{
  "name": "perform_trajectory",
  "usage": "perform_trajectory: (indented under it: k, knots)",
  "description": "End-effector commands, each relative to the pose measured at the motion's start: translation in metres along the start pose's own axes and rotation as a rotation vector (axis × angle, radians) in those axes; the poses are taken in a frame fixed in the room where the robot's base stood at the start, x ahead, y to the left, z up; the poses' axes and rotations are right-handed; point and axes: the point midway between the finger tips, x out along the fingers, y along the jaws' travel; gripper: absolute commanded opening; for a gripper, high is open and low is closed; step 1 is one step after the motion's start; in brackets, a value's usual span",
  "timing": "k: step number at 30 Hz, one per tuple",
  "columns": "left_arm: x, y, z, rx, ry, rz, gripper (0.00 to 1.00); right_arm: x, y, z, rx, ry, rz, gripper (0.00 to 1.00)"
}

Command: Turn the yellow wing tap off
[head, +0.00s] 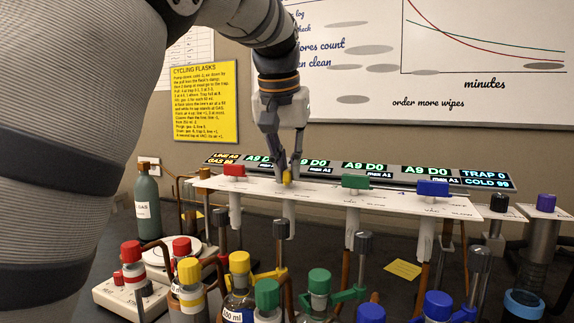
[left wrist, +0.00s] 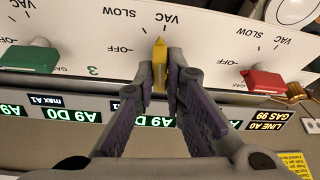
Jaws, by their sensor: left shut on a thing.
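The yellow wing tap (head: 287,177) is on the white sloped panel (head: 330,197), between the red and green taps. In the left wrist view the yellow tap (left wrist: 159,62) stands lengthwise, its pointed end up the picture, towards the VAC lettering and away from its OFF mark at left. My left gripper (head: 287,180) reaches down from above and is shut on the yellow tap. In the left wrist view its two fingers (left wrist: 160,72) stand on either side of the tap. My right gripper is not in view.
The red tap (head: 234,170), green tap (head: 355,181) and blue tap (head: 432,188) sit along the same panel, lying crosswise. A lit display strip (head: 400,176) runs behind. Several capped flasks and clamps crowd the front, including a green-capped one (head: 319,282). A yellow notice (head: 204,103) hangs on the wall.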

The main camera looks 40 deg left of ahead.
Motion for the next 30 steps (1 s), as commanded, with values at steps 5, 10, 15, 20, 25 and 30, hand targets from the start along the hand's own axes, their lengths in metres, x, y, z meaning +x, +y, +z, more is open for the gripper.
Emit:
perform_trajectory:
  k: [5, 10, 15, 20, 25, 30]
  knots:
    - [-0.0004, 0.0016, -0.0003, -0.142, 0.001, -0.061, 0.00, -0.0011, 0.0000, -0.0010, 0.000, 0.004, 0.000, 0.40]
    - [0.0002, 0.0026, -0.0008, -0.293, 0.002, -0.125, 0.00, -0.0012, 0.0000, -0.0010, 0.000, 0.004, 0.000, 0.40]
    - [0.0004, 0.0040, -0.0013, -0.441, 0.001, -0.186, 0.00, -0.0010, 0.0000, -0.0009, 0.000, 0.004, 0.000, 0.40]
    - [0.0012, 0.0048, -0.0019, -0.581, 0.001, -0.245, 0.00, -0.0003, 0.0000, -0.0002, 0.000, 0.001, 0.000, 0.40]
    - [0.0027, 0.0060, -0.0028, -0.730, 0.001, -0.306, 0.00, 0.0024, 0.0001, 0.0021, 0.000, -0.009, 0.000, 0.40]
    - [0.0039, 0.0069, -0.0037, -0.869, 0.000, -0.364, 0.00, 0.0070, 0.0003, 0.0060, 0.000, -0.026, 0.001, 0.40]
